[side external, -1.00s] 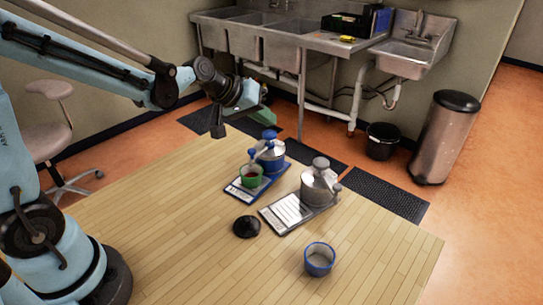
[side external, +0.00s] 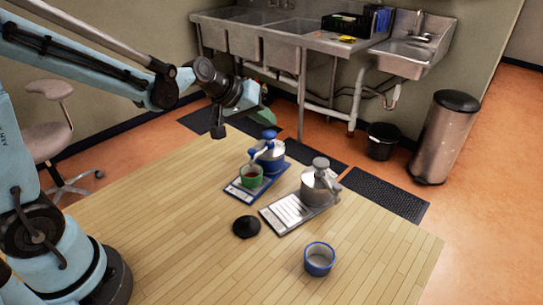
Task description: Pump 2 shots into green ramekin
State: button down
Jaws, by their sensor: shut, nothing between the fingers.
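The green ramekin (side external: 251,177) stands upright on a blue-edged tray (side external: 234,190), with something dark red inside. A pump dispenser with a blue top (side external: 270,156) stands behind it on the same tray, its spout reaching over the ramekin. A second, grey pump dispenser (side external: 319,186) stands to the right on a grey tray (side external: 275,222). A blue-rimmed ramekin (side external: 319,261) sits apart near the front. My gripper (side external: 218,131) is shut and empty, pointing down, above and left of the blue-topped pump, touching nothing.
A black knobbed lid (side external: 246,227) lies left of the grey tray. The wooden table (side external: 190,240) is clear at left and front. Sinks (side external: 285,40), a bin (side external: 447,137) and a stool (side external: 55,125) stand beyond the table.

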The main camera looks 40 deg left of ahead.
jog(key=shift+f, duration=0.4)
jog(key=shift+f, duration=1.2)
dwell(1.1)
jog(key=shift+r, duration=1.65)
jog(key=shift+r, duration=3)
jog(key=m+g+y, duration=0.1)
jog(key=m, duration=0.2)
send_near(271, 132)
jog(key=s+d+r, duration=0.2)
jog(key=s, duration=0.3)
jog(key=s+f+m+y, duration=0.1)
jog(key=s+f+m, duration=0.1)
jog(key=s, duration=0.6)
jog(key=shift+a+f+g+y, duration=0.4)
jog(key=shift+a+f, duration=0.05)
jog(key=shift+f, duration=0.45)
